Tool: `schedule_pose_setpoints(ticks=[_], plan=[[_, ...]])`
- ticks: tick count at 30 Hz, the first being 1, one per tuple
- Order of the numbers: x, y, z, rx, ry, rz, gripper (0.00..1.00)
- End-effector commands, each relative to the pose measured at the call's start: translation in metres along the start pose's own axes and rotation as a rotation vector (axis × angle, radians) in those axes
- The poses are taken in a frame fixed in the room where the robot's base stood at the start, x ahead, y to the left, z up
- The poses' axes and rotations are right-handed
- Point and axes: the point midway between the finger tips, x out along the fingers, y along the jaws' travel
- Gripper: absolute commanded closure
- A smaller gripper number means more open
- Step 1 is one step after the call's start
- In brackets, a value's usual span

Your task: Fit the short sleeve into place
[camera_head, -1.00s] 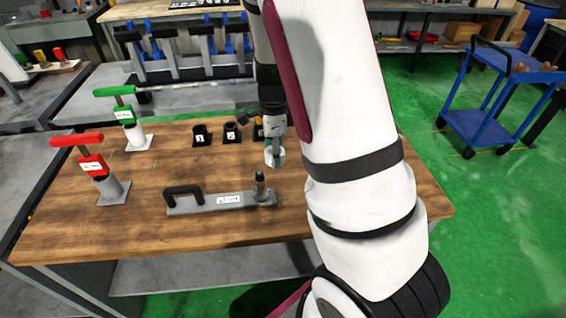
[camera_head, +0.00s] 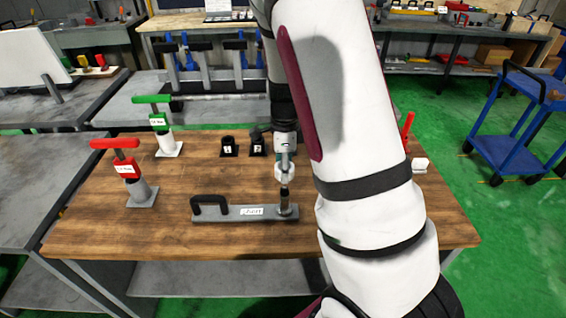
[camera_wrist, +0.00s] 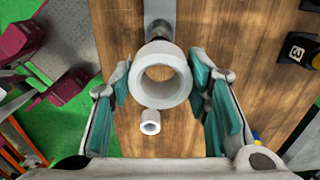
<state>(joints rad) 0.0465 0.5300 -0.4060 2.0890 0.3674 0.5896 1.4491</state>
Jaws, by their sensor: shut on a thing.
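My gripper (camera_head: 285,168) is shut on a thick white sleeve (camera_wrist: 161,74), whose open bore faces the wrist camera between the teal finger pads. In the head view the gripper hangs above the dark upright post (camera_head: 285,198) at the right end of a grey bar fixture (camera_head: 228,215). The post tip is just beneath the gripper; I cannot tell whether the sleeve touches it. In the wrist view the fixture's end (camera_wrist: 160,12) lies beyond the sleeve. A smaller white sleeve (camera_wrist: 150,122) shows below the held one; its support is unclear.
The fixture has a black handle (camera_head: 210,202). Red-handled (camera_head: 127,170) and green-handled (camera_head: 160,122) gauges stand on the left of the wooden table (camera_head: 100,225). Black numbered blocks (camera_head: 228,147) stand at the back. A blue cart (camera_head: 505,150) is on the right.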

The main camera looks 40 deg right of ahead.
Motion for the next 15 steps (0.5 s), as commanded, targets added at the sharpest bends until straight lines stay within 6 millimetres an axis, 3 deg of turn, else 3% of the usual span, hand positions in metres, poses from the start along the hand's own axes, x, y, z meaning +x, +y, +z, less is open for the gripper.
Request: schedule_pose_setpoints(ticks=[6, 15], plan=[[0.021, -0.001, 0.0, 0.002, 0.0, 0.001, 0.91], [0.037, 0.0, 0.0, 0.0, 0.0, 0.001, 0.91]])
